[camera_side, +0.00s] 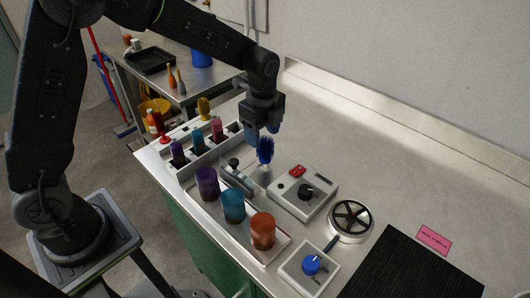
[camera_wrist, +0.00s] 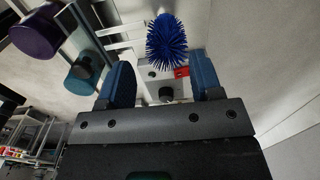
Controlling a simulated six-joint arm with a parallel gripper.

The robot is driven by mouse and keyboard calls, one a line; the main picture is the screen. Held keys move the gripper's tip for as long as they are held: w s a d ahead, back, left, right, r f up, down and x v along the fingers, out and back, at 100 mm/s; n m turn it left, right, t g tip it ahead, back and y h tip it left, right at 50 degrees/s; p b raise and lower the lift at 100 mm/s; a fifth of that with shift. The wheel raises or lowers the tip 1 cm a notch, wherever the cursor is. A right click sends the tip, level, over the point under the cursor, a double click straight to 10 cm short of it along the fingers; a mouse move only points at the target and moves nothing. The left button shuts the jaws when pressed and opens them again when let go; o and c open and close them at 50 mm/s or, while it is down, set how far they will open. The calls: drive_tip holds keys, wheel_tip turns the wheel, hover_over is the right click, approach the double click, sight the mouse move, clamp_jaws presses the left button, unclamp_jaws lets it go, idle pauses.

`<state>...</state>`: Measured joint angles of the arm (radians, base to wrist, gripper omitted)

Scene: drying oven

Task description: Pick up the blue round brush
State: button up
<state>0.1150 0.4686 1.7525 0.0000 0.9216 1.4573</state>
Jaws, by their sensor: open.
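The blue round brush (camera_side: 265,149) has a bristly head and stands upright over the bench, just below and right of my gripper in the side view. My gripper (camera_side: 264,134) is at the brush head, with the fingers partly hidden by the angle. In the wrist view the brush (camera_wrist: 167,42) shows beyond the fingertips, roughly centred between the two blue fingers. My gripper (camera_wrist: 163,80) is open, with nothing between its fingers. The lower part of the brush is hard to make out.
A grey box with a red switch and black knob (camera_side: 304,193) stands right of the brush. Purple, blue and orange cylinders (camera_side: 233,205) stand in front. A rack (camera_side: 205,148) with coloured items is at the left. The bench behind the brush is clear.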

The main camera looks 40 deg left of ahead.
sight(265, 150)
drive_tip(key=shift+w+f, duration=0.2)
drive_tip(key=shift+f, duration=1.4)
drive_tip(key=shift+w+f, duration=0.15)
drive_tip(key=shift+f, duration=1.4)
drive_tip(key=c, duration=1)
